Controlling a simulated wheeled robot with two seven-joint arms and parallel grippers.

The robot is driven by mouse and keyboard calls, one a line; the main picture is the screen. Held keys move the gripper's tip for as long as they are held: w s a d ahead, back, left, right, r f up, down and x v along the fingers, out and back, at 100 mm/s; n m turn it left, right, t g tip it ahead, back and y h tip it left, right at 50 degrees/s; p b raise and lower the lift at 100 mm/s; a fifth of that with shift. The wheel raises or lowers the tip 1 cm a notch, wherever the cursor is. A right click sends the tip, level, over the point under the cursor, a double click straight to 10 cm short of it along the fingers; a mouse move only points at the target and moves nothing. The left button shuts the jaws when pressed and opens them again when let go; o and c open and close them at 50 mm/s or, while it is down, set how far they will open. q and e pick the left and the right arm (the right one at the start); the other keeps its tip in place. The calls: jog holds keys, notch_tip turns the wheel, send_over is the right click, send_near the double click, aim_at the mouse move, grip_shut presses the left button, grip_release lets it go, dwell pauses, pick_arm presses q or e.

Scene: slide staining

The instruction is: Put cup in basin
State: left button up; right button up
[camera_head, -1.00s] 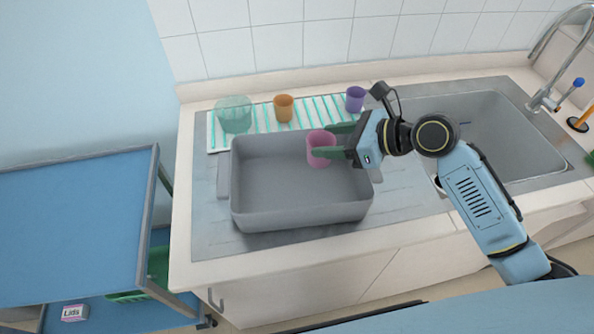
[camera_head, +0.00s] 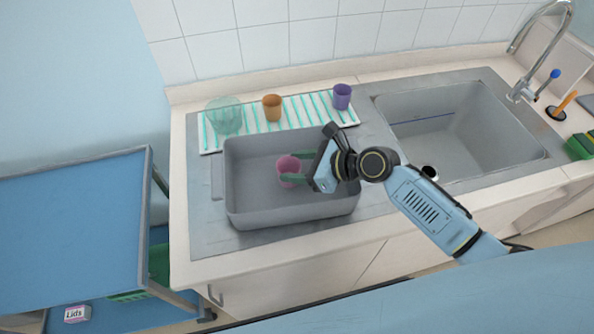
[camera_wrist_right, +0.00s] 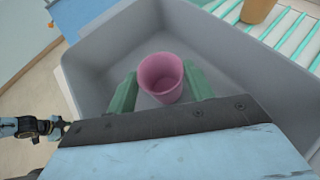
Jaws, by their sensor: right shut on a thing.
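A pink cup (camera_head: 288,170) is between the green fingers of my right gripper (camera_head: 291,178), inside the walls of the grey basin (camera_head: 290,213). My right gripper is shut on the cup, which looks upright. In the right wrist view the cup (camera_wrist_right: 161,77) sits between the two fingertips (camera_wrist_right: 160,92), with the basin floor around it. I cannot tell whether the cup's bottom touches the basin floor.
A striped cloth (camera_head: 297,115) behind the basin holds a clear green bowl (camera_head: 225,115), an orange cup (camera_head: 272,107) and a purple cup (camera_head: 342,96). The sink (camera_head: 460,130) with its tap (camera_head: 525,75) is at right. A blue cart (camera_head: 70,225) stands at left.

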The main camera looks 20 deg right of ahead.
notch_tip(320, 180, down, 2)
jog(key=shift+f, duration=0.1)
jog(key=o, duration=1.2)
jog(key=shift+r, duration=0.2)
jog(key=v, duration=1.2)
jog(key=shift+f, duration=0.1)
